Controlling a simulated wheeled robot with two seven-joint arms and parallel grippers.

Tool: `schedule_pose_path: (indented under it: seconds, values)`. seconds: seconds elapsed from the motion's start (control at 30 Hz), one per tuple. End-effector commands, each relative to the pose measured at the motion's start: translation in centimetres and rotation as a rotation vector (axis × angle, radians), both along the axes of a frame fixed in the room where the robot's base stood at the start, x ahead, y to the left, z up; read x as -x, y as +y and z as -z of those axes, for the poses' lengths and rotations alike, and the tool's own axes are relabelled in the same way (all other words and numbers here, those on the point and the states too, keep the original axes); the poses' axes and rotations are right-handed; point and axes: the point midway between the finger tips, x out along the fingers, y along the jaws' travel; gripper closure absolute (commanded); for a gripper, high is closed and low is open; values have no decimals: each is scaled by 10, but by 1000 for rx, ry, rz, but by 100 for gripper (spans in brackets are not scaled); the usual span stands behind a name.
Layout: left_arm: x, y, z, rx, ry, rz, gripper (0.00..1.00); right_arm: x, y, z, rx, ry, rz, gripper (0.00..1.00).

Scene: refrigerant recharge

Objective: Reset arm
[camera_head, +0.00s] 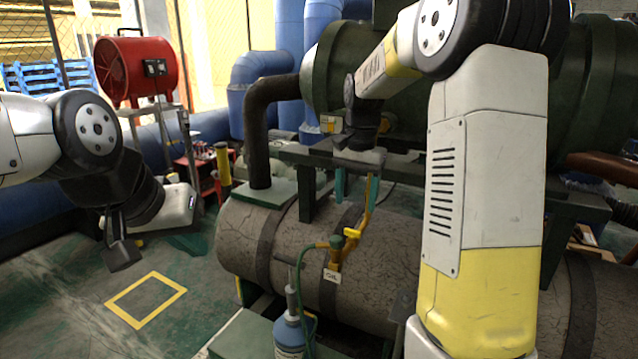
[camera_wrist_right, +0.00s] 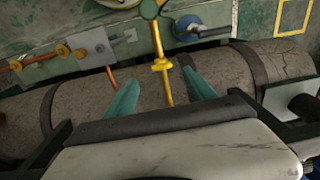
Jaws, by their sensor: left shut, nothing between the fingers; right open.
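My left gripper (camera_head: 122,254) hangs at the left above the green floor, shut and empty, clear of other things. My right gripper (camera_head: 357,188) is over the grey tank (camera_head: 390,245), with its teal fingers pointing down. The right wrist view shows these fingers (camera_wrist_right: 160,95) spread apart. A yellow pipe with a yellow valve handle (camera_head: 353,235) rises from the tank and shows between the fingers in that view (camera_wrist_right: 162,66); no contact is visible. A blue cylinder (camera_head: 289,338) stands in front of the tank, with a green hose (camera_head: 299,265) leading to the pipe fitting.
A dark green vessel and pipework stand above the tank, close to my right arm. A red fan (camera_head: 137,68) stands at the back left. A yellow floor square (camera_head: 146,298) lies on open floor below my left gripper.

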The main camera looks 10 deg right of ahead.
Motion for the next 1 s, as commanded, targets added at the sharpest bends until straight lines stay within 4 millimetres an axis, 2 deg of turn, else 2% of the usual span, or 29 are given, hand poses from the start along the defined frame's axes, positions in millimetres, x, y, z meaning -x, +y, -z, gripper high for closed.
schedule_pose_path:
  seconds: [0.1, 0.3, 0.47, 0.6, 0.7, 0.8, 1.0]
  values:
    - [0, 0, 0, 0, 0, 0, 100, 31, -1, -25, -43, -72, -71, 36]
    - [0, 0, 0, 0, 0, 0, 100, 100, 4, -56, -89, -235, -251, 36]
    - [0, 0, 0, 0, 0, 0, 100, 155, 10, -66, -79, -372, -395, 36]
    - [0, 0, 0, 0, 0, 0, 100, 196, 16, -63, -46, -474, -502, 36]
    - [0, 0, 0, 0, 0, 0, 100, 215, 19, -59, -19, -524, -555, 36]
    - [0, 0, 0, 0, 0, 0, 100, 226, 21, -54, 0, -554, -590, 36]
    - [0, 0, 0, 0, 0, 0, 100, 231, 22, -52, 11, -568, -607, 36]
